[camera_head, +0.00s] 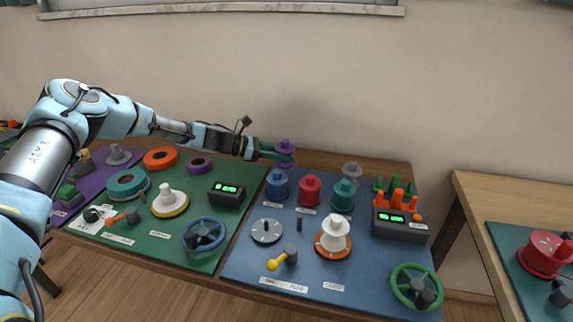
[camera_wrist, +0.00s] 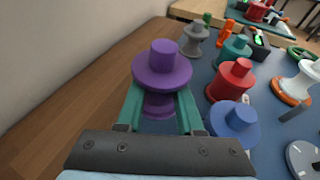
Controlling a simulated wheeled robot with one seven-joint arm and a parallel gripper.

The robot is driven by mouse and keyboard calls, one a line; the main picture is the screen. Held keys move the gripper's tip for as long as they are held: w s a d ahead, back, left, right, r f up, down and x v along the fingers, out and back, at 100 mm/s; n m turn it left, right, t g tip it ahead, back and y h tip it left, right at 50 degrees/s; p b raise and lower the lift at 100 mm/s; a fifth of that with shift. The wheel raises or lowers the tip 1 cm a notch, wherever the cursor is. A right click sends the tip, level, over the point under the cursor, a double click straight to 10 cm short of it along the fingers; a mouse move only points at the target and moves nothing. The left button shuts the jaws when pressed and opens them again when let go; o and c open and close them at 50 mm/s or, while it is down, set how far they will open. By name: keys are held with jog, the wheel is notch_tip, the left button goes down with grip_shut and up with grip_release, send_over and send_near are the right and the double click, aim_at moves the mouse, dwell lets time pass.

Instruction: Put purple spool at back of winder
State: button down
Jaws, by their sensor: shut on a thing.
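The purple spool (camera_head: 285,147) is in my gripper (camera_head: 274,153), held upright above the back edge of the blue panel. In the wrist view the purple spool (camera_wrist: 162,66) shows its knob and wide upper flange; the teal fingers of my gripper (camera_wrist: 160,106) close around its waist below that flange. The spool is apart from the blue spool (camera_head: 277,184), which stands below it in the head view. I cannot tell for sure which part is the winder; a white spool-shaped piece on an orange disc (camera_head: 333,245) stands mid-panel.
The blue panel (camera_head: 250,262) also carries a red spool (camera_head: 309,189), a teal spool (camera_head: 343,195), a grey spool (camera_head: 352,172), a dark display box (camera_head: 400,226) and a green handwheel (camera_head: 416,288). A green panel (camera_head: 150,245) lies to the left. The wall is close behind.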

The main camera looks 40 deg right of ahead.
aim_at(283, 165)
jog(key=shift+f+p, duration=0.65)
jog(key=shift+f, duration=1.45)
jog(key=shift+f, duration=0.1)
jog(key=c, duration=0.5)
grip_release()
jog(key=shift+c, duration=0.2)
jog(key=b+v, duration=0.4)
jog(key=v, duration=0.8)
